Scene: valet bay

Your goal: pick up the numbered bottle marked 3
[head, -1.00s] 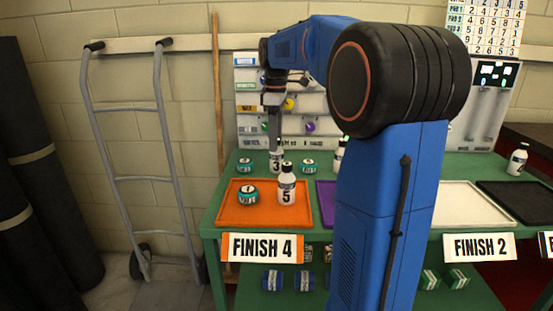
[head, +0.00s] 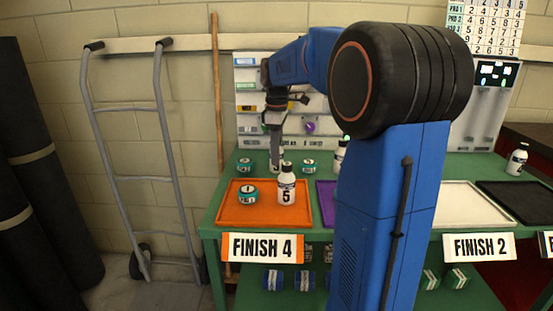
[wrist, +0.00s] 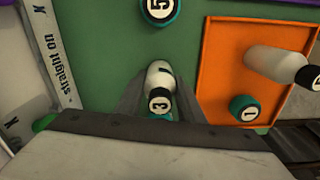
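The white bottle marked 3 (head: 275,166) stands upright on the green bench, behind the orange tray. My gripper's lower part hides much of it in the head view. My gripper (head: 276,150) points down over it. In the wrist view the bottle (wrist: 159,73) is between the two fingers of my gripper (wrist: 160,88), one on each side. The fingers look apart, with no clear grip on it. A teal tin marked 3 (wrist: 160,106) lies just beyond the bottle, towards the palm in the picture.
Bottle 5 (head: 286,187) and a teal tin marked 1 (head: 248,194) stand on the orange tray (head: 226,214). Another teal tin (head: 308,166) stands right of bottle 3. A purple tray (head: 325,205) and white tray (head: 470,205) lie further right.

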